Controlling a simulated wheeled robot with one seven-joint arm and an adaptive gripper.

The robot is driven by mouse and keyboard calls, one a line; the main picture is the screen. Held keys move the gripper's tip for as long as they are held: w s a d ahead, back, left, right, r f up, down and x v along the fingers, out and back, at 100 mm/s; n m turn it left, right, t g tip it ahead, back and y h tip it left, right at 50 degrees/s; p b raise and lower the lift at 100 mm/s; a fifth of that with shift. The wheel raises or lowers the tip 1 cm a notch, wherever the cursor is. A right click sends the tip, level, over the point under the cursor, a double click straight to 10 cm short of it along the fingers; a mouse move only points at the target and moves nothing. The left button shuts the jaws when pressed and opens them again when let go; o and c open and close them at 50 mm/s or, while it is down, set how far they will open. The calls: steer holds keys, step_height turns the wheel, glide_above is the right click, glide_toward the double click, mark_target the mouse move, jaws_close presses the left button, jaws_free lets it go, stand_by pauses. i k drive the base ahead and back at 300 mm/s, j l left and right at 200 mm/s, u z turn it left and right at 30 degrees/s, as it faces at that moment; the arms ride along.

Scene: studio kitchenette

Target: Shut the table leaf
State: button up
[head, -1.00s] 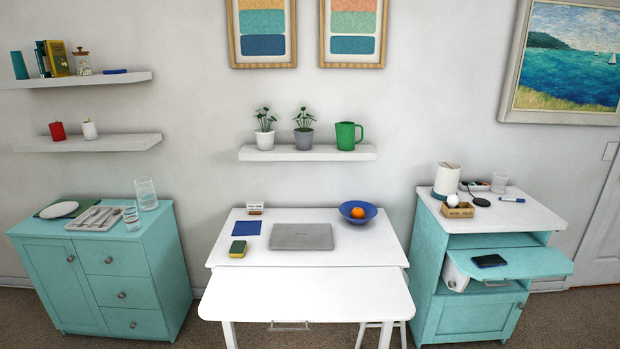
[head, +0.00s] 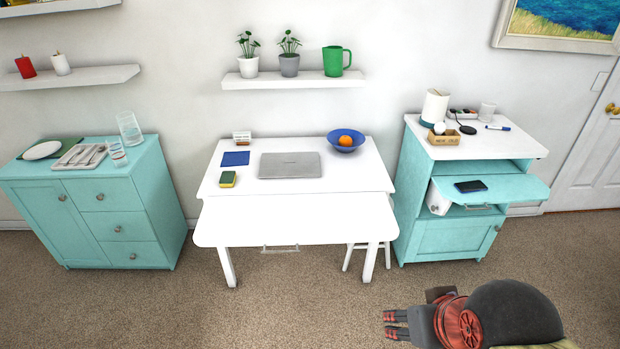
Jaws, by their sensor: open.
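The white table (head: 215,180) stands against the wall in the middle of the head view. Its white leaf (head: 295,220) extends from the front, a little below the table top, on two legs. A metal handle (head: 280,249) hangs under the leaf's front edge. The leaf's surface is bare. My gripper (head: 386,325) is at the lower right, open and empty, with its fingers pointing left. It is in front of the leaf's right end and apart from it.
A laptop (head: 290,165), sponge (head: 228,180) and blue bowl (head: 346,142) with an orange are on the table top. A stool (head: 347,258) stands under the leaf's right end. The teal cabinet (head: 452,238) at right has a shelf (head: 510,188) out, holding a phone. Carpet in front is clear.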

mark_target(359, 217)
steer(key=i+j, duration=0.15)
steer(key=i, duration=0.3)
steer(key=i+j, duration=0.2)
steer(key=i, duration=0.25)
